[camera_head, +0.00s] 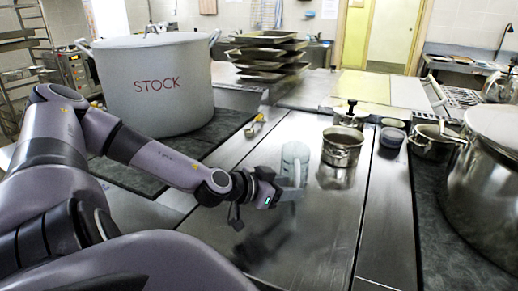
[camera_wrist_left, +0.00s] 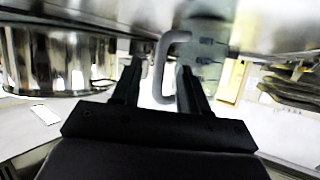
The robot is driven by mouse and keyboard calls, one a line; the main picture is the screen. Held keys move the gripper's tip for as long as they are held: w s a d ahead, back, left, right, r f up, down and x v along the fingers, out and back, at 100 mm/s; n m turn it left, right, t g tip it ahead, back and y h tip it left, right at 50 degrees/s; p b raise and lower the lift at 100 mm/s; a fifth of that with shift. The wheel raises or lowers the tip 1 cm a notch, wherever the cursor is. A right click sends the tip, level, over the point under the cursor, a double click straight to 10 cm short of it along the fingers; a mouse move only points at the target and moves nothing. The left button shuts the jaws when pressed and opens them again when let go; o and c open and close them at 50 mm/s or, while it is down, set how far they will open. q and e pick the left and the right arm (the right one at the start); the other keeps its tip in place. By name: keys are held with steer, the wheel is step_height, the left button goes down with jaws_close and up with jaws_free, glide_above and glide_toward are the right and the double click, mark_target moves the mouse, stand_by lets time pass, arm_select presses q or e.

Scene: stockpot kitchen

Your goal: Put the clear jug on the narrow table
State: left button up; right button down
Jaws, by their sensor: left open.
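The clear jug (camera_head: 295,156) stands upright on the steel worktop, near its middle. My left gripper (camera_head: 289,188) is at the jug's near side, low down. In the left wrist view my left gripper (camera_wrist_left: 160,78) is open, with the jug's grey handle (camera_wrist_left: 162,72) showing between its fingers. The jug's body (camera_wrist_left: 210,45) with dark markings shows beyond the right finger. I cannot tell whether a finger touches the handle. A narrow steel surface (camera_head: 386,230) runs along the right of the worktop; I cannot tell if it is the narrow table. My right gripper is not in view.
A steel pot (camera_head: 342,150) stands just right of the jug. A small bowl (camera_head: 391,138) and a saucepan (camera_head: 432,144) are farther right. The large STOCK pot (camera_head: 158,85) is at the left, and stacked trays (camera_head: 265,55) are behind. The front of the worktop (camera_head: 310,245) is clear.

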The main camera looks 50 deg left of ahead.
arm_select(q)
steer(key=b+v, duration=0.1)
steer(key=v, duration=0.7)
steer(key=shift+s+r, duration=0.2)
steer(key=shift+s, duration=0.1)
stand_by(0.5)
